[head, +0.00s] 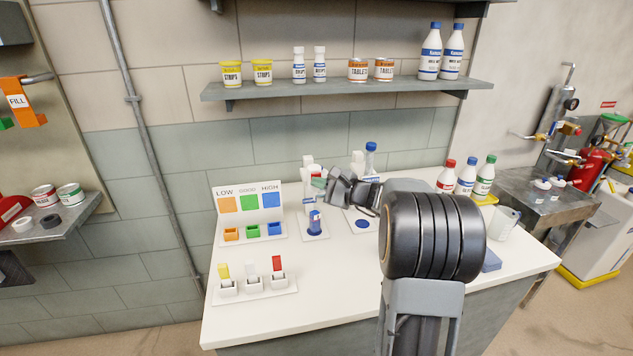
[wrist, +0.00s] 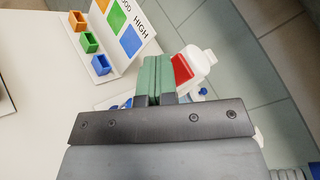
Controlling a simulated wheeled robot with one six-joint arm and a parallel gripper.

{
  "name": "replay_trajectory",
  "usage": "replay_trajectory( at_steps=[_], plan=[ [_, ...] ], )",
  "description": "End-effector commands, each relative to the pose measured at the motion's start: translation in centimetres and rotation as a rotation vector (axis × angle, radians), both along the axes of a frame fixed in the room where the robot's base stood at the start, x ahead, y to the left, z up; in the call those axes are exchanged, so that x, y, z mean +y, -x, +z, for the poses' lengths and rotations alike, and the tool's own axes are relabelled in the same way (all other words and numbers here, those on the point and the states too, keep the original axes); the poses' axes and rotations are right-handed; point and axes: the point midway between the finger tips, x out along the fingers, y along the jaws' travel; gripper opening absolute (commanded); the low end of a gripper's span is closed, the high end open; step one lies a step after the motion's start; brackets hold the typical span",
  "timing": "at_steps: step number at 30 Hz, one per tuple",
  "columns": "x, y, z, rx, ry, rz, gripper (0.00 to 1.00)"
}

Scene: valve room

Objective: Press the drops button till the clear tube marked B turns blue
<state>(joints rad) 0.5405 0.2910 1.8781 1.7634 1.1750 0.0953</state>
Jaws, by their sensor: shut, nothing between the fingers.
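My gripper (head: 322,184) is shut and empty; its green fingers (wrist: 151,78) lie together in the wrist view. Just beyond and right of them there is a white dispenser (wrist: 201,60) with a red part (wrist: 182,69), perhaps the drops button. I cannot tell if the fingers touch it. In the head view the white dispenser (head: 308,163) is partly hidden by my gripper. Below it a small tube (head: 315,221) showing blue stands on a white plate with a blue base. Its letter is too small to read, and I cannot tell if the blue is liquid or marking.
A LOW/GOOD/HIGH colour card (head: 249,203) with orange, green and blue holders stands left. A rack of yellow, white and red-topped items (head: 254,288) lies in front. Bottles with red, blue and green caps (head: 466,179) stand right. A shelf (head: 350,88) hangs above.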

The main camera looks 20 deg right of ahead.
Motion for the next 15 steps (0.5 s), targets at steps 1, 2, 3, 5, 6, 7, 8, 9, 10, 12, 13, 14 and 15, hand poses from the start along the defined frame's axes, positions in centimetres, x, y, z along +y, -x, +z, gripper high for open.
replay_trajectory(
  at_steps=[1,2,3,5,6,7,8,9,10,12,13,14,15],
  plan=[
    [0.0,0.0,0.0,0.000,0.000,0.000,0.00],
    [0.0,0.0,0.0,0.000,0.000,0.000,0.00],
    [0.0,0.0,0.0,0.000,0.000,0.000,0.00],
    [0.0,0.0,0.0,-0.001,0.000,-0.001,0.00],
    [0.0,0.1,0.0,-0.001,0.000,-0.001,0.00],
    [0.0,0.1,0.0,-0.001,0.000,-0.001,0.00],
    [0.0,0.2,0.0,-0.001,0.000,-0.001,0.00],
    [0.1,0.3,0.0,-0.001,0.000,-0.001,0.00],
    [0.1,0.4,0.0,-0.001,0.000,-0.001,0.00],
    [0.1,0.7,-0.1,-0.001,0.000,-0.001,0.00],
    [0.2,0.9,-0.1,-0.001,0.000,-0.001,0.00],
    [0.2,1.0,-0.1,-0.001,0.001,-0.001,0.00],
    [0.2,1.2,-0.1,-0.001,0.001,-0.001,0.00]
  ],
)
